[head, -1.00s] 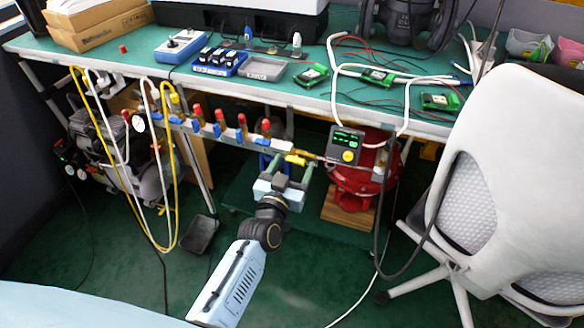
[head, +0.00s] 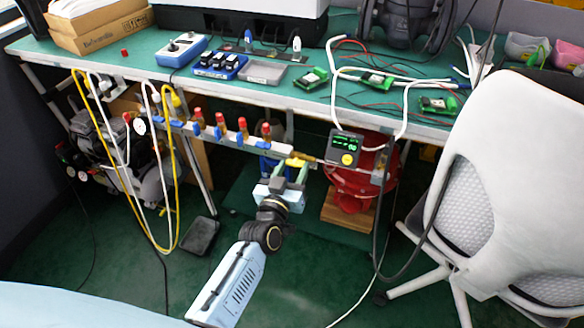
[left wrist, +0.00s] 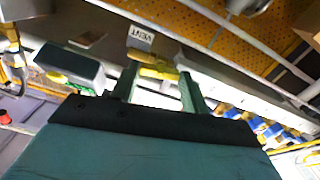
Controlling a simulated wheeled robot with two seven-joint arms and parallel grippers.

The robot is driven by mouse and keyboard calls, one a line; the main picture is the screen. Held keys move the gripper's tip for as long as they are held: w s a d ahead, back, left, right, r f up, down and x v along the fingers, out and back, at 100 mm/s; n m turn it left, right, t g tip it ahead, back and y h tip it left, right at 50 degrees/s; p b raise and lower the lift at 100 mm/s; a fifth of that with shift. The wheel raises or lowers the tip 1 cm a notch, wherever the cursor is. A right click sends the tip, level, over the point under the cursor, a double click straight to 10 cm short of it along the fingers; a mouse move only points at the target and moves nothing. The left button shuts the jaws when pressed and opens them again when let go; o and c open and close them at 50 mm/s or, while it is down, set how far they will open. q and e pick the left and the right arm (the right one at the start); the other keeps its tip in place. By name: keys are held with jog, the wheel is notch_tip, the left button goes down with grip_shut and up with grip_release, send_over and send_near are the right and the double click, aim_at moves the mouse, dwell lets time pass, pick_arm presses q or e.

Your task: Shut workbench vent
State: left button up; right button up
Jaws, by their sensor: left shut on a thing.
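The vent valve's yellow handle (head: 296,162) is at the right end of the pipe manifold under the workbench's front edge. It also shows in the left wrist view (left wrist: 154,67), beside a white tag reading VENT (left wrist: 141,37). My left gripper (head: 292,173) reaches up to it from below. Its two green fingers are shut on the yellow handle, one on each side, also seen in the left wrist view (left wrist: 158,84). The fingers partly hide the handle, and its exact angle is hard to tell. My right gripper is not in view.
A gauge box with a green display (head: 345,147) and a red vessel (head: 358,185) are just right of the valve. Several red-topped valves (head: 220,125) line the manifold to the left. A white chair (head: 490,170) stands at right. The green workbench (head: 130,65) is above.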

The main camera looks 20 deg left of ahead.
pick_arm(q)
jog(key=n+p, duration=0.1)
jog(key=n, duration=0.2)
jog(key=shift+n, duration=0.4)
jog(key=n, duration=0.2)
jog(key=shift+n+p, duration=0.3)
jog(key=shift+n, duration=1)
jog(key=n, duration=0.2)
jog(key=shift+n, duration=1.1)
jog(key=shift+n+b, duration=0.3)
jog(key=shift+n, duration=1.4)
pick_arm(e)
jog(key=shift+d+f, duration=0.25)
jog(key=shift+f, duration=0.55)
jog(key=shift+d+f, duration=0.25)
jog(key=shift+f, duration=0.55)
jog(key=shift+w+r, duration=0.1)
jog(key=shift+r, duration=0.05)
pick_arm(q)
jog(key=o, duration=1)
